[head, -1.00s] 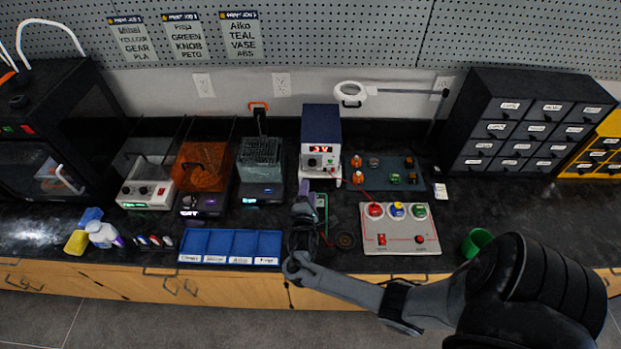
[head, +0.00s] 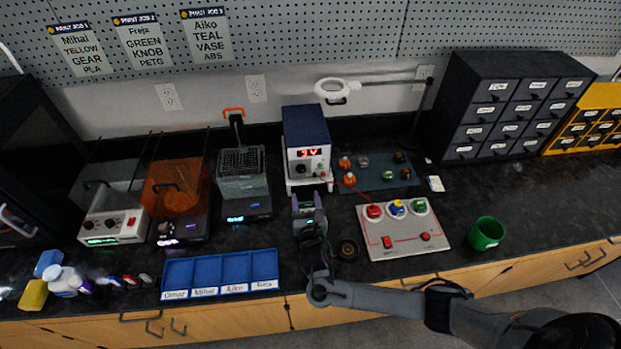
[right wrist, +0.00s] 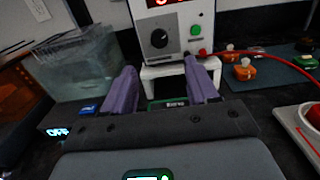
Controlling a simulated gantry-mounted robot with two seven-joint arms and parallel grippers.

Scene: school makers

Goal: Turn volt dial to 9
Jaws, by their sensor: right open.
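The power supply (head: 305,140) is a dark blue box with a white front, standing on a small white stand at the back of the bench. Its red display seems to read 3 V. My left gripper is out of view.
A grey switch panel (head: 405,240) and a green cup (head: 487,233) are to the right. A blue tray (head: 220,272) lies left of my arm. A magnifier lamp (head: 335,90) hangs behind.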

